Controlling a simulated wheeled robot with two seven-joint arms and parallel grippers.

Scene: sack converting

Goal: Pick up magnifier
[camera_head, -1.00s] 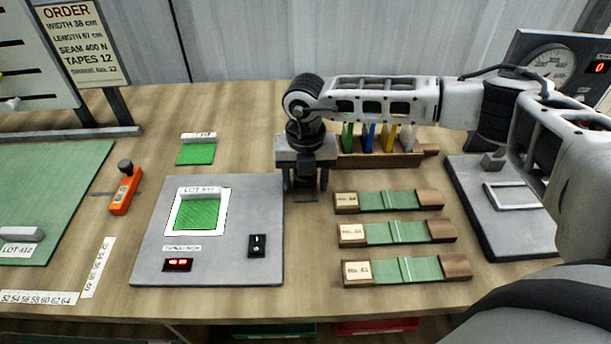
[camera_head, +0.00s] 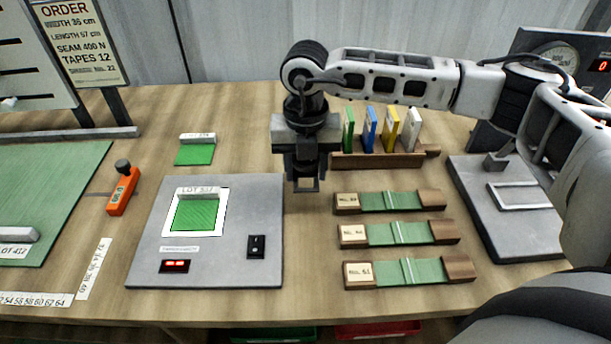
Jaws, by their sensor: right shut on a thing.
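My right gripper (camera_head: 306,168) is above the table, between the grey panel with the lit green window and the sample holders. It points down and is shut on a small dark square-framed thing (camera_head: 307,187), which seems to be the magnifier. The frame hangs just under the fingertips and appears clear of the tabletop. The fingers hide much of it, and its lens cannot be made out. My left gripper is not in view.
The grey panel (camera_head: 147,262) carries a green LOT swatch and a switch. Several wooden holders with green strips (camera_head: 400,233) lie to the right. A wooden rack (camera_head: 372,161) with coloured cards stands behind. An orange handheld tool (camera_head: 123,192) lies left.

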